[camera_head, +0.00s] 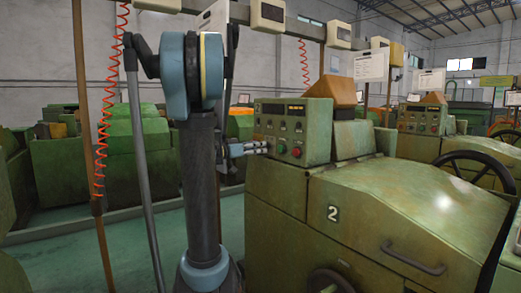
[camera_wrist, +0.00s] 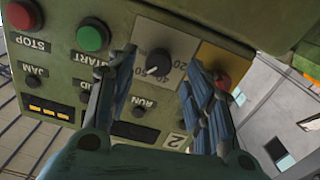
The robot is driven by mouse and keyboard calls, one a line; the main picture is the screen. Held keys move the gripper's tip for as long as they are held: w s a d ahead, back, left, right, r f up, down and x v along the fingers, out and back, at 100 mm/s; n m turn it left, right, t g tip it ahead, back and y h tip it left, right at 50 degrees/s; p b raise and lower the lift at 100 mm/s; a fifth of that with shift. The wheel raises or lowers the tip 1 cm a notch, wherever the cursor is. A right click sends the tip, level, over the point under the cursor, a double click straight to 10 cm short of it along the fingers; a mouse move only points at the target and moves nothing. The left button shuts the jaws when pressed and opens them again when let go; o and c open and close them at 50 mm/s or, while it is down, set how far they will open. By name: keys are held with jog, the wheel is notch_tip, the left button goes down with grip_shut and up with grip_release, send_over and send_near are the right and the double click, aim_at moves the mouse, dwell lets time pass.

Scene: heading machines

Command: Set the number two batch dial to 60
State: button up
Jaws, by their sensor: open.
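The batch dial (camera_wrist: 158,62), a black knob on a light scale plate, shows upside down in the wrist view. Its pale pointer mark faces down and slightly left in that picture; the scale numbers are partly hidden, so I cannot tell the exact setting. My gripper (camera_wrist: 164,60) is open, with one finger on each side of the dial in the picture. I cannot tell whether either finger touches it. In the head view my gripper (camera_head: 250,148) is at the left side of the green control box (camera_head: 312,150) on the machine marked 2 (camera_head: 333,213).
A red stop button (camera_wrist: 22,15) and a green start button (camera_wrist: 92,36) sit beside the dial. A red knob (camera_wrist: 222,80) on a yellow plate is partly behind the right finger. An orange coiled hose (camera_head: 104,110) hangs left of my arm.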

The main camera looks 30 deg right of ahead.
aim_at(267, 146)
jog(key=shift+w+d, duration=0.15)
jog(key=shift+d, duration=1.5)
jog(key=c, duration=1)
